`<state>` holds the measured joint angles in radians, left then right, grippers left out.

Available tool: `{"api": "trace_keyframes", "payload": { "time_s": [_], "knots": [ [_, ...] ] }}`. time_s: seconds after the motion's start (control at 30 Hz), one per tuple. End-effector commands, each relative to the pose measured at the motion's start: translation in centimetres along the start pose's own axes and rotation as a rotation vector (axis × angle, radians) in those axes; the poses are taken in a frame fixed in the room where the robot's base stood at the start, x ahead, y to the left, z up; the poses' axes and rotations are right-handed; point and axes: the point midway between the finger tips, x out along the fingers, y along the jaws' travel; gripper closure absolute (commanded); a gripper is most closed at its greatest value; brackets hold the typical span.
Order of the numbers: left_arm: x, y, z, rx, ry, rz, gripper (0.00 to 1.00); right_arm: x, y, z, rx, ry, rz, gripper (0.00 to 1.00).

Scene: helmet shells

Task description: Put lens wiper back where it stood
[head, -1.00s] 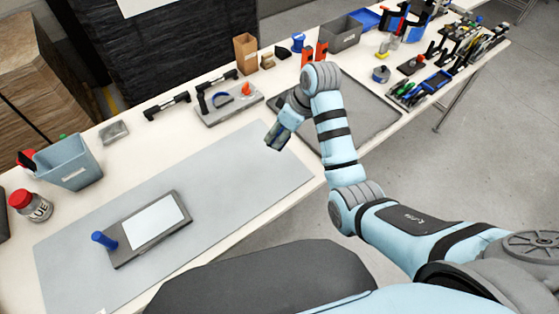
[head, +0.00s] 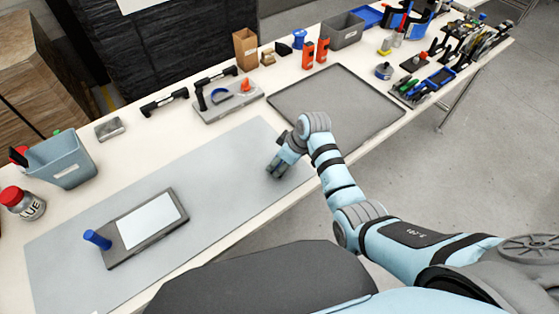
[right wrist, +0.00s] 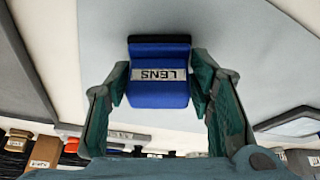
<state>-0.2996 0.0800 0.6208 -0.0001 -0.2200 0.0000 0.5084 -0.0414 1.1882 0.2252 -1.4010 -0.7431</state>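The lens wiper (right wrist: 160,90) is a blue block with a black strip along one edge and a label reading LENS, seen upside down in the right wrist view. It sits between the green finger pads of my right gripper (right wrist: 162,78), which appear to touch both its sides. In the head view my right gripper (head: 276,172) points down over the right end of the grey mat (head: 215,175), and its fingers hide the wiper. I cannot tell whether the wiper touches the mat. My left gripper is not in view.
A dark board with a white panel (head: 147,225) and a blue handle (head: 97,239) lie on the mat. A dark tray (head: 340,95) is behind my right gripper. A grey stand (head: 228,104), a blue-grey bin (head: 60,162) and a red-lidded jar (head: 22,203) are on the table.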

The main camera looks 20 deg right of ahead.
Motion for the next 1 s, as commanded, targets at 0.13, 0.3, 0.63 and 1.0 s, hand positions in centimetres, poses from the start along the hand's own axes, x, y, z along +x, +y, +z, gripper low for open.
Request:
{"api": "trace_keyframes", "payload": {
  "time_s": [0.13, 0.3, 0.63, 1.0],
  "knots": [
    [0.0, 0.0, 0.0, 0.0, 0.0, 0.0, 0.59, 0.0, 0.0, 0.0, 0.0, -0.001, 0.0, 0.34],
    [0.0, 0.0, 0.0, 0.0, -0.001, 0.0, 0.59, 0.0, 0.0, 0.0, 0.0, -0.001, 0.0, 0.34],
    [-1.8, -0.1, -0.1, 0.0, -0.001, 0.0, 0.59, -4.3, 0.1, -0.3, 0.0, 0.001, 0.002, 0.34],
    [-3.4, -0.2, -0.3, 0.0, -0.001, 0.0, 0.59, -12.1, 0.1, -0.2, 0.0, -0.001, 0.0, 0.34]
  ]
}}
